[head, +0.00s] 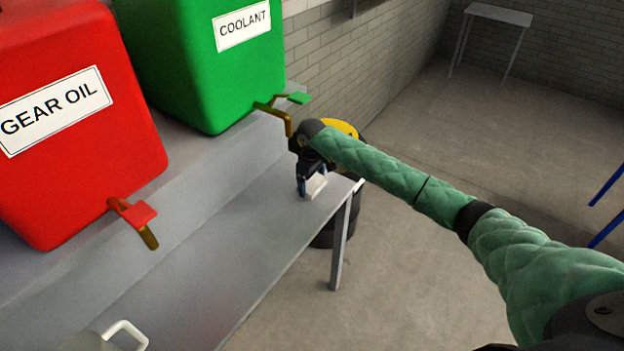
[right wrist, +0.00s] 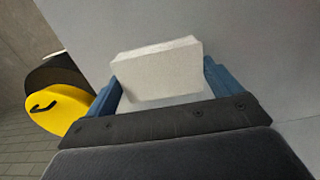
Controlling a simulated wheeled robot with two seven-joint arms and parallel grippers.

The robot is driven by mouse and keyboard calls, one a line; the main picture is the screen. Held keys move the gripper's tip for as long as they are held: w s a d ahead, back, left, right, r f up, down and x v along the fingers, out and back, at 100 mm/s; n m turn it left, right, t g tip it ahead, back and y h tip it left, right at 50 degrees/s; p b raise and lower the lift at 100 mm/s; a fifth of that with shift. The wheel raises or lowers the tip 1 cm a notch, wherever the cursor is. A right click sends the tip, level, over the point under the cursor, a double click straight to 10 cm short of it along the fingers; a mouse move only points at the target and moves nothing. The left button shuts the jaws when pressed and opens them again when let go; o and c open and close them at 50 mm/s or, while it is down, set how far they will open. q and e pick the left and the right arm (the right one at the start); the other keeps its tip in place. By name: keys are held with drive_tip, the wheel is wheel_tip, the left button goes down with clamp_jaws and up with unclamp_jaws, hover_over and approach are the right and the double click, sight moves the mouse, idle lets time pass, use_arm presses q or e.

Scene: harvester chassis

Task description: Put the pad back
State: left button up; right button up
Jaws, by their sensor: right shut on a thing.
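The pad (right wrist: 157,72) is a whitish block. In the right wrist view it sits between the two blue fingers of my right gripper (right wrist: 160,85), which is shut on it. In the head view the right gripper (head: 313,190) is at the far right end of the grey bench, low over its top, and a small pale part of the pad (head: 317,187) shows at the fingers. I cannot tell whether the pad touches the bench top. My left gripper is not in view.
A red GEAR OIL tank (head: 75,130) and a green COOLANT tank (head: 205,70) with taps stand on a raised ledge above the grey bench (head: 215,265). A white-handled container (head: 125,335) is at the bottom left. A black drum with a yellow top (right wrist: 62,108) stands beyond the bench end.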

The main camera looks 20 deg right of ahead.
sight(312, 183)
drive_tip(key=o, duration=0.6)
drive_tip(key=shift+f, duration=0.15)
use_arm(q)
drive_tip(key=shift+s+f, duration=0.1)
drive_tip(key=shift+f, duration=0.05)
use_arm(e)
drive_tip(key=shift+r, duration=0.35)
use_arm(q)
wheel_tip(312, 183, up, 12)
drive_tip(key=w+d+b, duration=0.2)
drive_tip(key=b, duration=0.2)
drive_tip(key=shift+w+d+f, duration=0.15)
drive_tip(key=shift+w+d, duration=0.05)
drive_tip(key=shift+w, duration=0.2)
use_arm(e)
wheel_tip(312, 183, up, 12)
drive_tip(key=shift+f, duration=0.2)
drive_tip(key=shift+f, duration=0.1)
